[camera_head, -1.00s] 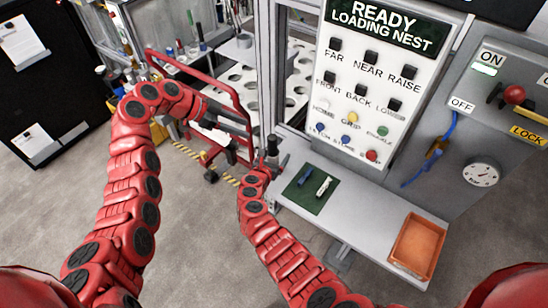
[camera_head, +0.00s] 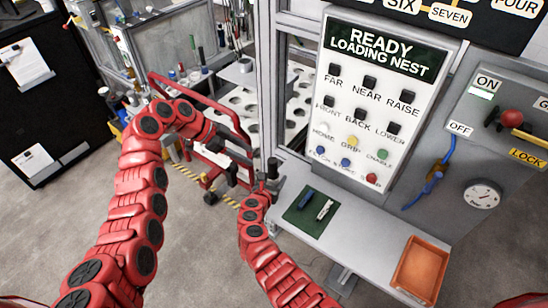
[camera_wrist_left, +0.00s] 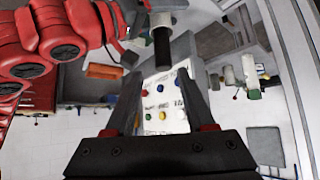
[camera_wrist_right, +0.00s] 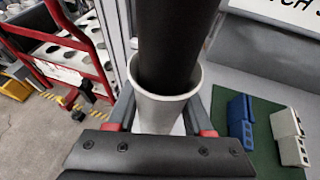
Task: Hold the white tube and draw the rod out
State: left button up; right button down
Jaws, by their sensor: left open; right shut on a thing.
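The white tube (camera_wrist_right: 165,112) stands in my right gripper (camera_wrist_right: 160,122), whose jaws close on its sides in the right wrist view. The thick dark rod (camera_wrist_right: 172,40) sits inside the tube and sticks out of its open top. In the left wrist view the dark rod (camera_wrist_left: 162,46) projects from the white tube (camera_wrist_left: 160,19), its free end near my fingertips. My left gripper (camera_wrist_left: 160,74) is open with nothing between its fingers. In the head view my left gripper (camera_head: 243,166) is just left of the rod, and the tube is hardly visible.
A grey shelf (camera_head: 350,238) holds a green mat (camera_head: 298,225) with a blue block (camera_head: 305,199) and a white block (camera_head: 325,209), plus an orange tray (camera_head: 420,268). The button panel (camera_head: 372,110) rises behind. A red cart frame (camera_head: 205,90) stands left of the gantry post.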

aim_at(273, 161)
pick_arm(q)
jog(key=d+r+m+y, duration=0.1)
jog(key=d+m+y, duration=0.1)
jog(key=y, duration=0.1)
jog(key=w+d+r+m+y, duration=0.1)
jog(key=d+m+y, duration=0.1)
jog(key=d+y, duration=0.1)
jog(key=d+r+m+g+y, duration=0.1)
jog(key=d+r+m+y, duration=0.1)
jog(key=d+y, duration=0.1)
jog(key=shift+w, duration=0.25)
jog(key=shift+d, duration=0.15)
notch_tip(273, 161, down, 9)
jog(key=shift+s+f, duration=0.1)
jog(key=shift+s, duration=0.05)
jog(key=shift+f, duration=1.2)
jog(key=shift+c, duration=0.2)
grip_shut()
